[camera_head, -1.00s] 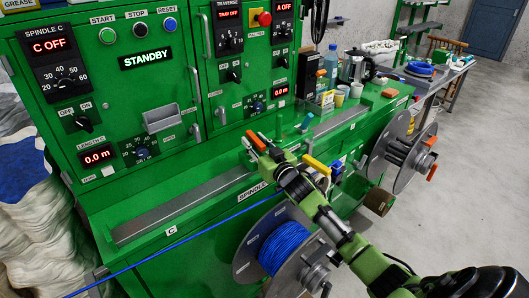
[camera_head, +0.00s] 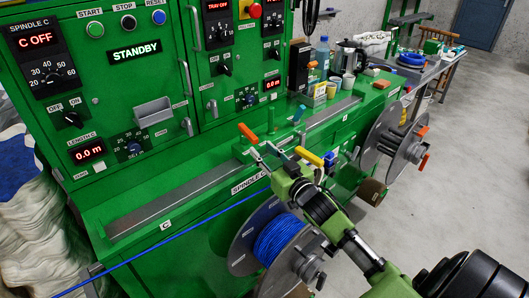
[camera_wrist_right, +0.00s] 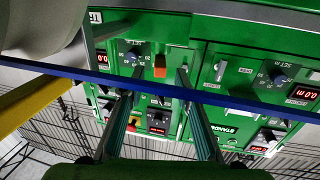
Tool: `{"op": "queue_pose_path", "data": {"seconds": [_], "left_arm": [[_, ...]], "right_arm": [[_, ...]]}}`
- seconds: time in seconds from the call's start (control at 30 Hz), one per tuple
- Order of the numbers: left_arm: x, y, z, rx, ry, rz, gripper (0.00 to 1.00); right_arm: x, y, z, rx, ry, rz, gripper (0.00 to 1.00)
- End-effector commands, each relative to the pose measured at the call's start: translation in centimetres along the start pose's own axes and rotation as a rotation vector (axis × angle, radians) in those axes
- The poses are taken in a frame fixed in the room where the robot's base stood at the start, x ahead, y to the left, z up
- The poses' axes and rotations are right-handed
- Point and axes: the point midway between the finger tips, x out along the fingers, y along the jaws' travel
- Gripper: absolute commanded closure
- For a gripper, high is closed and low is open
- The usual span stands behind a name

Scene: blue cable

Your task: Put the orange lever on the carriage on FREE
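The orange lever (camera_head: 248,133) stands out over the green ledge above the spindle C label. Its carriage and any FREE marking are too small to make out. My right gripper (camera_head: 263,151) is just below and right of the lever in the head view. In the right wrist view its two fingers (camera_wrist_right: 159,75) are spread, with the orange lever (camera_wrist_right: 160,66) showing in the gap beyond the tips. Nothing is between the fingers at close range. The blue cable (camera_wrist_right: 230,99) crosses that view in front of the fingers. My left gripper is out of view.
A yellow handle (camera_head: 309,156) sits right beside my right gripper. The blue cable (camera_head: 165,243) runs from the lower left to the spool (camera_head: 277,240) below my arm. Cups and a bottle (camera_head: 321,57) stand on the ledge behind. The control panel (camera_head: 140,85) rises at the left.

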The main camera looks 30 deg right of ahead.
Motion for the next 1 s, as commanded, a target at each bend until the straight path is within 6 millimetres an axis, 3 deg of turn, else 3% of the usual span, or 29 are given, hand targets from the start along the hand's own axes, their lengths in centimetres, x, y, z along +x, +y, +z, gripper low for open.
{"op": "queue_pose_path", "data": {"seconds": [0.03,0.1,0.27,0.4,0.6,0.7,0.87,1.0], "left_arm": [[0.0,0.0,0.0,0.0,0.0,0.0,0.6],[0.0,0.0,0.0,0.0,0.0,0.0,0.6],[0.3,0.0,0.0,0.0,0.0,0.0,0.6],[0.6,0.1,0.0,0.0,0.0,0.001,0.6],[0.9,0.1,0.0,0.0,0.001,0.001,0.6],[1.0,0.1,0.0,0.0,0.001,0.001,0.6],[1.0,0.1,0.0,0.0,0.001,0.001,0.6],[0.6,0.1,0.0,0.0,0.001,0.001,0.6]], "right_arm": [[0.0,0.0,0.0,-0.002,0.0,0.0,0.82],[0.0,-0.4,0.2,-0.029,-0.003,0.001,1.0],[-0.6,-3.0,1.3,-0.293,-0.026,0.015,1.0],[-1.5,-6.1,1.8,-0.706,-0.059,0.054,1.0],[-3.0,-8.9,0.7,-1.239,-0.125,0.134,1.0],[-3.6,-9.4,-0.1,-1.415,-0.159,0.169,1.0],[-4.0,-9.6,-0.8,-1.55,-0.191,0.196,1.0],[-3.0,-9.4,-1.1,-1.568,-0.194,0.201,1.0]]}}
